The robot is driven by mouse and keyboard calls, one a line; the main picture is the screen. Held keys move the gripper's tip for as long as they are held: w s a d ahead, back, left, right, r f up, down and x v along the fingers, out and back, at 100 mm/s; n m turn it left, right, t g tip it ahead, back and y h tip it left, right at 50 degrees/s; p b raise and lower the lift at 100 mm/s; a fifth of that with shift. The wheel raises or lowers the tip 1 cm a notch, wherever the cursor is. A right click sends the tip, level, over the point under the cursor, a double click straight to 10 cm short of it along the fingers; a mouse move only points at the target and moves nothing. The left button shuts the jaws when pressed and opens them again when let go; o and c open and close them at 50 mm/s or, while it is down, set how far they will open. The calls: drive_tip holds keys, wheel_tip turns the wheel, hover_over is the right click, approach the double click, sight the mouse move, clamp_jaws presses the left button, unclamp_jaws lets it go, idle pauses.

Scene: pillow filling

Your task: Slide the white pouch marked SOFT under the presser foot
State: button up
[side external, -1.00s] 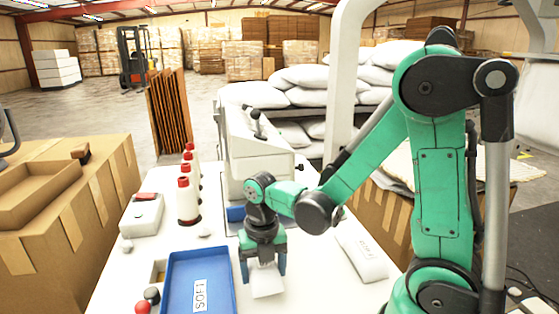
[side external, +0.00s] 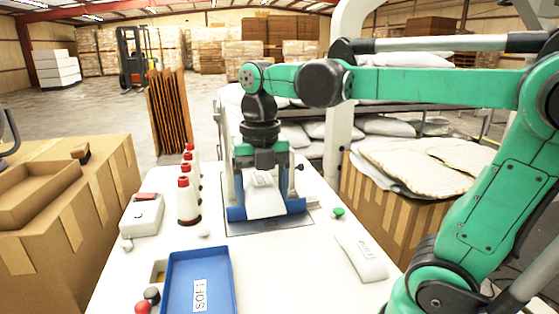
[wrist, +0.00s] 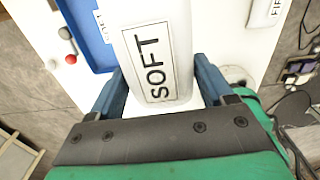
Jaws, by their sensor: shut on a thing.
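My gripper (side external: 265,185) is shut on the white pouch (side external: 265,201), which hangs tilted between the two blue fingers. In the wrist view, the pouch (wrist: 172,38) shows the word SOFT, with a finger on either side. I cannot tell whether the pouch touches the plate.
A blue tray (side external: 172,250) labelled SOFT lies at the front left. Another white pouch (side external: 361,258) lies to the right, its label reading FIRM in part in the wrist view. Red-capped bottles (side external: 187,205), a small box (side external: 142,215) and a green button (side external: 338,212) stand on the table.

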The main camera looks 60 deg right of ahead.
sight(289, 246)
drive_tip(key=shift+s+d+f, duration=0.45)
drive_tip(key=shift+d+f, duration=0.9)
drive_tip(key=shift+f, duration=1.65)
drive_tip(key=shift+s+d+f, duration=0.45)
drive_tip(key=shift+d+f, duration=0.95)
drive_tip(key=shift+f, duration=1.6)
drive_tip(key=shift+s+d+f, duration=0.45)
drive_tip(key=shift+d+f, duration=0.9)
drive_tip(key=shift+f, duration=1.65)
drive_tip(key=shift+d+f, duration=0.1)
drive_tip(key=shift+f, duration=0.1)
drive_tip(key=shift+w+d, duration=2.25)
drive_tip(key=shift+w, duration=0.05)
drive_tip(key=shift+w, duration=0.1)
